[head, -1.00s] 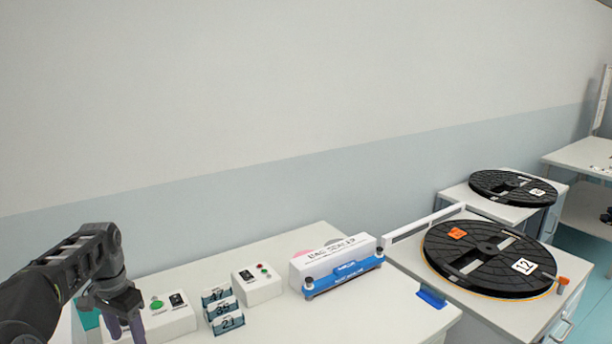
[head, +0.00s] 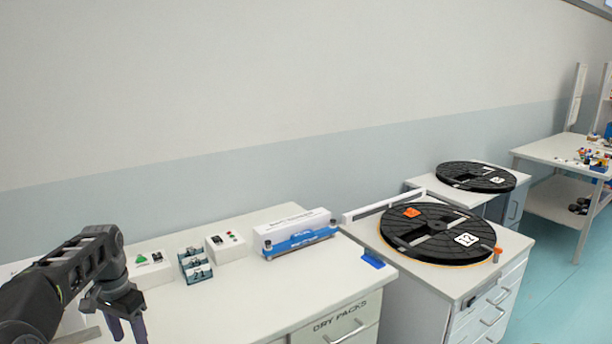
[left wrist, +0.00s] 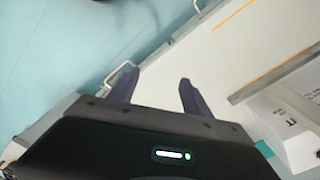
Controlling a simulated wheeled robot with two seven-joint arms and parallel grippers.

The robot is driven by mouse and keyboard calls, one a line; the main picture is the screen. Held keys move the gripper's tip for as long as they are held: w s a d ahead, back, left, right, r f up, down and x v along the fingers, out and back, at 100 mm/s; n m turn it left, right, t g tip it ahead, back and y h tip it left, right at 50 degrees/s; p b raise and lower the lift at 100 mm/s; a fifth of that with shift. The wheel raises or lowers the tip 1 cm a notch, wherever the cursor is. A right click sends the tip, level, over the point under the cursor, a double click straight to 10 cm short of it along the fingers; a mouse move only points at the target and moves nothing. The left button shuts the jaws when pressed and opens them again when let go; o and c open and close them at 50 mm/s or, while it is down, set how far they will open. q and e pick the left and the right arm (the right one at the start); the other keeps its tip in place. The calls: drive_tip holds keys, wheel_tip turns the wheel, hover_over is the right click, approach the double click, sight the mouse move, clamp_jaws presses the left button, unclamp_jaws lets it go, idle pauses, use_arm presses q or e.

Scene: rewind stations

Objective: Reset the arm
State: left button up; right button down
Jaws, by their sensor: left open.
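My left arm comes in at the lower left of the head view, dark grey and black. My left gripper (head: 127,328) points down with two purple fingers, in front of the white bench (head: 245,303). In the left wrist view the two fingers of my left gripper (left wrist: 155,90) stand apart with nothing between them. A white bench top with an orange line and a drawer handle (left wrist: 120,75) lies beyond them. My right gripper is in neither view.
Black reels (head: 437,234) and (head: 476,177) lie on white cabinets to the right. A cluttered shelf table (head: 545,153) stands far right. Floor (head: 545,290) is clear at right.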

use_arm(q)
drive_tip(key=d+f+h, duration=0.2)
drive_tip(key=d+f, duration=1)
drive_tip(key=f, duration=0.3)
drive_tip(key=s+d+f+n+h, duration=0.1)
drive_tip(key=s+d+f, duration=0.5)
drive_tip(key=d+f, duration=0.55)
drive_tip(key=s+d+f+n, duration=0.2)
drive_tip(key=s+d, duration=0.4)
drive_tip(key=s, duration=0.5)
drive_tip(key=s+d+f+n+h, duration=0.1)
drive_tip(key=s+d+f, duration=0.3)
drive_tip(key=s, duration=0.8)
drive_tip(key=shift+d+f+n+t, duration=0.3)
drive_tip(key=shift+d+f+n, duration=0.1)
drive_tip(key=shift+d, duration=0.45)
drive_tip(key=shift+w+a, duration=0.1)
